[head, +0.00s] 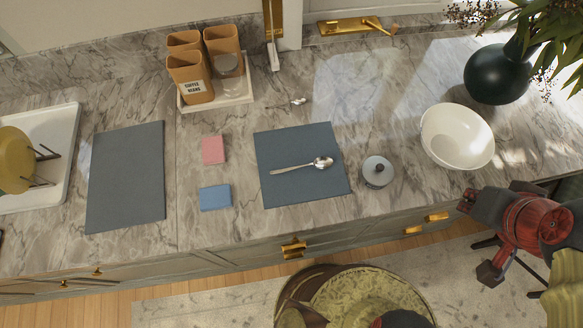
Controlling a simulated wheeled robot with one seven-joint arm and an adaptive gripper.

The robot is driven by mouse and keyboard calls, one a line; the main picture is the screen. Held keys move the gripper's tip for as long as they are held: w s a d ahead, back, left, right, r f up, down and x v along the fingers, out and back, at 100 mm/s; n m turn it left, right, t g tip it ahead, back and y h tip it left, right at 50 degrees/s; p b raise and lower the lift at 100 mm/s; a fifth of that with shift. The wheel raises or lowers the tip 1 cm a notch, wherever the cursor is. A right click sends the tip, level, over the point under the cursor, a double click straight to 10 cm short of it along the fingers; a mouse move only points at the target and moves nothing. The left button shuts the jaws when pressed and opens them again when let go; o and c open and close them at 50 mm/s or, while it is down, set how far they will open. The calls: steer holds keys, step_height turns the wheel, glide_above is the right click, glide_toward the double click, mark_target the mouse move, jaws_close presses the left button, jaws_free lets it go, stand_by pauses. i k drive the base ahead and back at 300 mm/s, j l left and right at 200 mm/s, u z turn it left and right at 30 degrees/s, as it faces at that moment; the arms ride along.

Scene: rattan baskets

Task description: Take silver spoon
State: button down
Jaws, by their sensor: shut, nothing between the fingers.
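The silver spoon (321,162) lies on a dark grey-blue mat (292,139) on the marble counter. Its bowl end points right and its handle points left. My gripper (466,204) is at the right, near the counter's front edge, well to the right of the spoon and apart from it. It is shut and holds nothing. The spoon is in full view.
A small grey lidded pot (377,174) stands just right of the mat, and a white bowl (457,137) stands farther right. Pink (213,150) and blue (215,197) sponge-like blocks lie to the left. A dark vase (497,75) stands at the back right.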

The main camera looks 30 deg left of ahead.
mark_target(322, 162)
steer(key=k+u, duration=0.1)
steer(key=u, duration=1.2)
steer(key=j+u, duration=0.55)
steer(key=l, duration=0.1)
